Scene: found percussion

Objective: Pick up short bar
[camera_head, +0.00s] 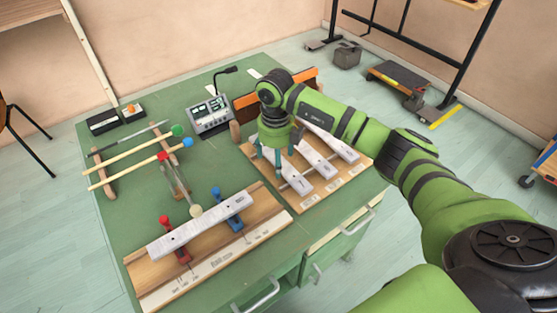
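Three pale grey metal bars lie side by side on a wooden board at the right of the green table: a left bar (299,185), a middle bar (318,162) and a right bar (335,143). Their lengths look close, and I cannot tell which is the short one. My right gripper (275,163) points down over the left bar with its fingers spread. It hides part of that bar; whether the fingers touch it is unclear. Another, longer grey bar (200,224) rests across red and blue supports on the front-left board. My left gripper is out of view.
The front-left wooden board (160,285) fills the near table edge. A rack with several mallets (130,165) stands at the left. A grey device with a microphone (210,114) and an orange-edged stand (243,101) are behind my gripper. Bare green table shows between them.

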